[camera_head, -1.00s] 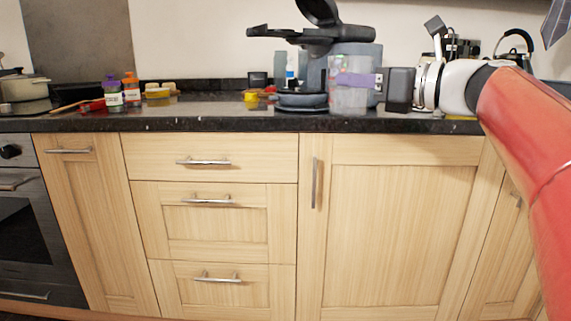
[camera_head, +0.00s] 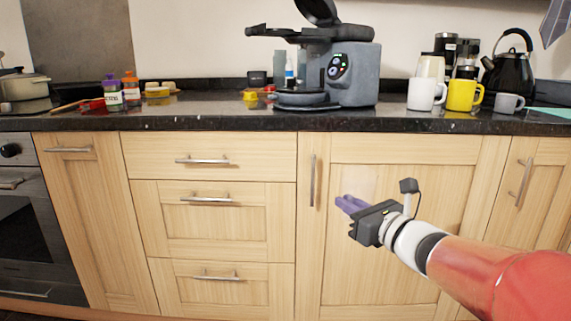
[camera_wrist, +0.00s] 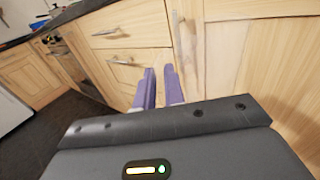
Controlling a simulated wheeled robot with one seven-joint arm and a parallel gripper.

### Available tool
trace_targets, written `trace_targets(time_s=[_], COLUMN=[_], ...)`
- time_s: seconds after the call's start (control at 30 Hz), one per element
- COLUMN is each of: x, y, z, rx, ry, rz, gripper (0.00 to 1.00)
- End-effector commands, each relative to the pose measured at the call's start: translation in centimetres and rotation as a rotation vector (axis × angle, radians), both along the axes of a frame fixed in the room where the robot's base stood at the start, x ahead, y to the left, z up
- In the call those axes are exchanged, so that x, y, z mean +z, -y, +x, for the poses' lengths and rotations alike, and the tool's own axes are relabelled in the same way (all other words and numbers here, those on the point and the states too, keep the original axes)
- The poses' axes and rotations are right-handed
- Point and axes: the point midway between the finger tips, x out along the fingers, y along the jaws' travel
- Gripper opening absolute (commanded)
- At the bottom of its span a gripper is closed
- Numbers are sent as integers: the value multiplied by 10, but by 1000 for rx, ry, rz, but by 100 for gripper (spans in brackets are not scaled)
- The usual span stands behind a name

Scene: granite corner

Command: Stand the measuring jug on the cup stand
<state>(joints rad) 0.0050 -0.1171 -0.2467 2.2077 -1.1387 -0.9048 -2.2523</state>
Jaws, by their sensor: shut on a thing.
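My gripper (camera_head: 352,206), with purple fingers, is low in front of the pale wood cabinet doors, below the worktop edge. It also shows in the wrist view (camera_wrist: 159,88), fingers close together with a narrow gap. It is shut on the clear measuring jug (camera_head: 354,187), which is so see-through that only a faint pale patch shows against the cupboard; its outline and tilt cannot be told. The cup stand (camera_head: 303,99) is the low round dark base at the front left of the grey machine (camera_head: 358,78) on the worktop. Nothing visible stands on it.
Right of the machine stand a white mug (camera_head: 424,94), a yellow mug (camera_head: 462,95), a grey cup (camera_head: 508,103) and a black kettle (camera_head: 508,72). Bottles (camera_head: 131,87) and a pot (camera_head: 24,86) are at the left. The dark worktop edge (camera_head: 230,124) lies above my gripper.

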Motion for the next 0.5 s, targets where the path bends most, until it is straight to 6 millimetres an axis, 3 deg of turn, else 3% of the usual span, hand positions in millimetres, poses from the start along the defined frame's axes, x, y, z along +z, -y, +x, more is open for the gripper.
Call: trace_targets(time_s=[0.03,0.2,0.5], x=[-31,-121,-236], y=[1,5,11], z=[2,11,23], rx=[-34,-154,-315], ry=[-16,-20,-10], rz=[5,0,-6], gripper=[0,0,0])
